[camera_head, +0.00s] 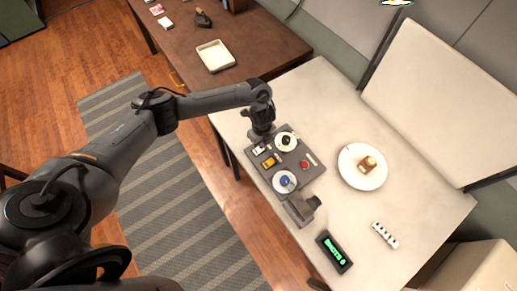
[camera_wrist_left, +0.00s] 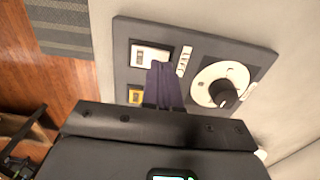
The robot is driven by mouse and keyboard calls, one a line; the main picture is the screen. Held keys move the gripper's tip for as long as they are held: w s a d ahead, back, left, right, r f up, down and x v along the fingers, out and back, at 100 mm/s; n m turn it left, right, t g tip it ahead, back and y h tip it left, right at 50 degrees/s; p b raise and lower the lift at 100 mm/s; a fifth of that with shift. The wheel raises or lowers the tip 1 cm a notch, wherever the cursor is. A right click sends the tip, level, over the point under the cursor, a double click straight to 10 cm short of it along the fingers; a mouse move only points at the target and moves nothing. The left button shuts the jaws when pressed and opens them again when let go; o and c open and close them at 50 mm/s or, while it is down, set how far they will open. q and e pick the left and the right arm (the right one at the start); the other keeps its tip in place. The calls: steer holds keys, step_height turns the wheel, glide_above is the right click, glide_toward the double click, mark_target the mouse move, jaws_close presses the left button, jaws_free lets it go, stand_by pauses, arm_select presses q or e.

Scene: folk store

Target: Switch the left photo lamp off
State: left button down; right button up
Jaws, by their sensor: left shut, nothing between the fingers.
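A dark grey control panel (camera_head: 314,180) lies on the pale table. It carries a white switch (camera_head: 259,149), a yellow switch (camera_head: 269,162), a red button (camera_head: 304,164), a dial with a black knob (camera_head: 285,141) and one with a blue knob (camera_head: 284,182). My left gripper (camera_head: 262,136) is over the panel's far left end. In the left wrist view its shut, empty fingers (camera_wrist_left: 163,84) point at the panel between the white switch (camera_wrist_left: 146,55) and the black-knob dial (camera_wrist_left: 222,92), partly covering the yellow switch (camera_wrist_left: 135,96). Contact is unclear. I cannot identify the left lamp. My right gripper is not in view.
A grey bracket-like device (camera_head: 301,208) stands at the panel's near end. A green-lit display (camera_head: 334,252), a white strip (camera_head: 384,235) and a plate (camera_head: 352,179) with a small cake lie on the table. A large white board (camera_head: 440,100) stands behind.

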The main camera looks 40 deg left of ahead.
arm_select(q)
steer(key=shift+f+b, duration=0.55)
steer(key=shift+f, duration=0.25)
steer(key=shift+r, duration=0.15)
step_height(320, 180, up, 3)
steer(key=p, duration=0.3)
step_height(320, 180, up, 4)
steer(key=p, duration=0.4)
stand_by(0.3)
stand_by(0.3)
